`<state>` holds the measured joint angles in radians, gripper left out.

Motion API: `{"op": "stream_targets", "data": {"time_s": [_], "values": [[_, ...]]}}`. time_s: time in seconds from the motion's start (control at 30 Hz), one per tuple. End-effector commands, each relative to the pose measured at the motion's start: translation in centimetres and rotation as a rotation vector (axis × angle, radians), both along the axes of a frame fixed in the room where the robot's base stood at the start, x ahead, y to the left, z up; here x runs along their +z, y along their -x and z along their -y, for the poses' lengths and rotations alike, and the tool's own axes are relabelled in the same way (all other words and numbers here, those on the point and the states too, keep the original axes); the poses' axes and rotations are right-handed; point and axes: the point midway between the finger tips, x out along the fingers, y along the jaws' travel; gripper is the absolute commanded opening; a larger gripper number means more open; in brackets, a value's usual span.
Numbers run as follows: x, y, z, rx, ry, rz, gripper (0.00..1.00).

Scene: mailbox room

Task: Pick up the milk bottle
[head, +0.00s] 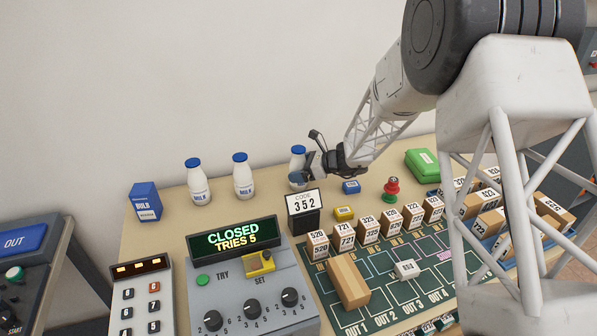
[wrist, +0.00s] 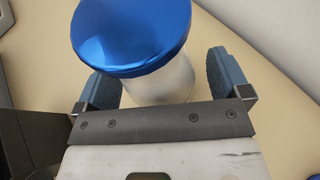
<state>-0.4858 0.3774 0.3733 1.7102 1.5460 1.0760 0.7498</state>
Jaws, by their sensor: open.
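Several white milk bottles with blue caps stand upright along the back of the table. The rightmost milk bottle (head: 297,153) is at my gripper (head: 309,172), which partly hides it in the head view. In the wrist view this milk bottle (wrist: 165,85) stands between the two blue finger pads of my gripper (wrist: 163,88), its blue cap nearest the camera. The fingers are open, one on each side of the bottle, with a small gap visible on both sides. The left milk bottle (head: 198,183) and the middle milk bottle (head: 242,177) stand apart to the left.
A code sign (head: 304,211) reading 352 stands just in front of the gripper. A blue carton (head: 145,201) is at the far left. Small blue and yellow boxes, a red-green piece (head: 391,189) and a green case (head: 422,166) lie to the right. The control panel (head: 230,300) and numbered boxes fill the front.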

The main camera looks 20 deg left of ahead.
Motion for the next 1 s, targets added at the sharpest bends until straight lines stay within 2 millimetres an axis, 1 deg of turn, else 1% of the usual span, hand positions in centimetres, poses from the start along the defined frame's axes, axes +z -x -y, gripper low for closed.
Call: {"op": "stream_targets", "data": {"time_s": [0.1, 0.6, 0.67, 1.0], "values": [[-0.08, 0.01, -0.27, -0.001, 0.0, 0.0, 0.95], [-0.05, 0.01, -0.24, -0.001, 0.0, 0.0, 0.95], [-0.05, 0.01, -0.24, -0.001, 0.0, 0.0, 0.86], [-0.05, 0.01, -0.24, -0.001, 0.0, 0.0, 0.34]]}}
